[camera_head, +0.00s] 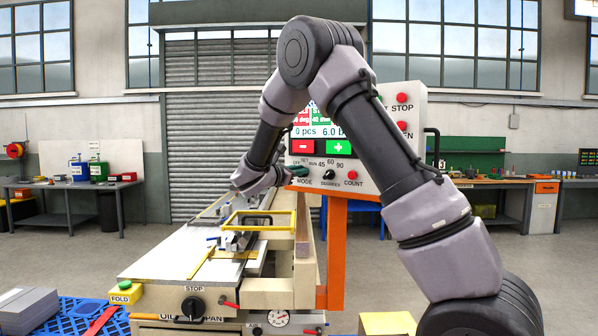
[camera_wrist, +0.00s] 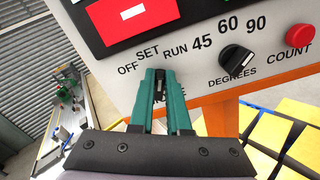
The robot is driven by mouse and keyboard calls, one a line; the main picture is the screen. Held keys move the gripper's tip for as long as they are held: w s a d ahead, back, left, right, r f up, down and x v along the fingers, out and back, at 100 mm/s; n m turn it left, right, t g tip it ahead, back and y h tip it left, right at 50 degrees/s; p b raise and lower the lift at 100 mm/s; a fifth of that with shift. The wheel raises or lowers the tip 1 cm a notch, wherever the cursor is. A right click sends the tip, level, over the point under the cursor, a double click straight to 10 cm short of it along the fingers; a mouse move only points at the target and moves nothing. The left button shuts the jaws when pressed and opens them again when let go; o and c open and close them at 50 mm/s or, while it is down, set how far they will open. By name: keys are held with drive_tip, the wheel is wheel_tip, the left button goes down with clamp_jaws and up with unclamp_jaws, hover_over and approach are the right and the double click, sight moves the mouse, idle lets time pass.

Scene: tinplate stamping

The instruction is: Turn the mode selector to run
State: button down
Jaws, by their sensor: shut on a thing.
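The mode selector (camera_wrist: 160,84) is a small dark knob on the control panel, below the labels OFF, SET and RUN in the wrist view. My gripper (camera_wrist: 159,72) has its two green fingers shut on the knob, one on each side. The fingers hide most of the knob and the MODE label, so I cannot tell exactly which label it points to. In the head view my gripper (camera_head: 298,173) reaches the panel's lower left from the left, and the knob is hidden there.
Right of the selector are the black DEGREES knob (camera_wrist: 236,58) and the red COUNT button (camera_wrist: 300,35). Above is the screen with a red minus button (camera_head: 303,147) and a green plus button (camera_head: 339,147). The folding machine (camera_head: 170,262) stands below left.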

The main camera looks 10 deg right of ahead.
drive_tip(key=shift+s+d+f+m, duration=0.1)
drive_tip(key=shift+m, duration=0.85)
drive_tip(key=shift+d+f+m, duration=0.1)
drive_tip(key=shift+m, duration=0.85)
drive_tip(key=c, duration=0.9)
unclamp_jaws()
drive_tip(key=shift+a, duration=0.15)
drive_tip(key=v, duration=1)
drive_tip(key=shift+s+a, duration=0.2)
drive_tip(key=shift+s, duration=0.05)
